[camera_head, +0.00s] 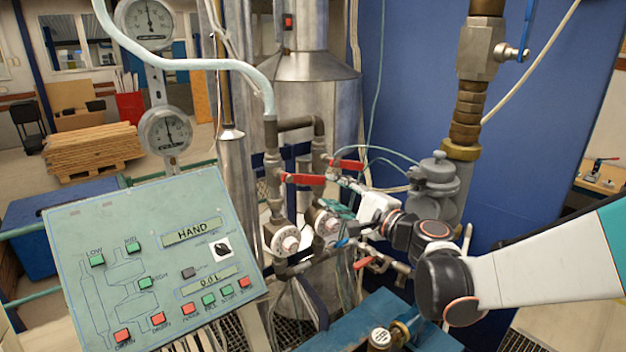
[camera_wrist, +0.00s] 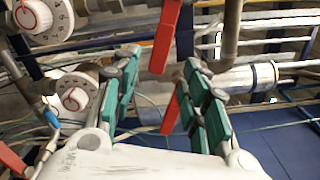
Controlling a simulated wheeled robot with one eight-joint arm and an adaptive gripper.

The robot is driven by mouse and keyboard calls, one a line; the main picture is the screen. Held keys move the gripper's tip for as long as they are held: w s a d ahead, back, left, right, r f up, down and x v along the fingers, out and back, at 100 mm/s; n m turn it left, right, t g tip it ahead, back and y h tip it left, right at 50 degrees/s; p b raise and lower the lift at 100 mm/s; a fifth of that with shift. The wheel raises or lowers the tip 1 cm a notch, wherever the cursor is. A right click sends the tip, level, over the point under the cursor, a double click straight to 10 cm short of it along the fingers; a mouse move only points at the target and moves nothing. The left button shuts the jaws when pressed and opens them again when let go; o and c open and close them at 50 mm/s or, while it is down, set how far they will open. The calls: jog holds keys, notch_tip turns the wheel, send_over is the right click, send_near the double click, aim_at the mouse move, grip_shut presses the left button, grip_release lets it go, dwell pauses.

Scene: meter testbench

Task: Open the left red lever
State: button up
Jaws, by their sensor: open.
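The left red lever (camera_head: 302,179) sits on a grey vertical pipe in the head view and lies nearly level. A second red lever (camera_head: 346,164) is just right of it and slightly higher. My gripper (camera_head: 342,208) is below and right of these levers, near the white dials, and its teal fingers are partly hidden. In the wrist view my gripper (camera_wrist: 160,64) is open, with teal-padded fingers spread. A red lever (camera_wrist: 166,36) and another red piece (camera_wrist: 172,109) show in the gap between them. Which levers these are, and whether they touch the fingers, I cannot tell.
White dials (camera_head: 285,240) are on the pipes beside my gripper. Another red lever (camera_head: 363,262) is low, under my wrist. A green control panel (camera_head: 150,265) stands at the left front. A brass valve column (camera_head: 470,90) rises at the right. Pipes and thin hoses crowd the space.

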aim_at(315, 181)
jog(key=x, duration=0.8)
jog(key=shift+w+a, duration=0.3)
jog(key=shift+c, duration=0.2)
grip_shut()
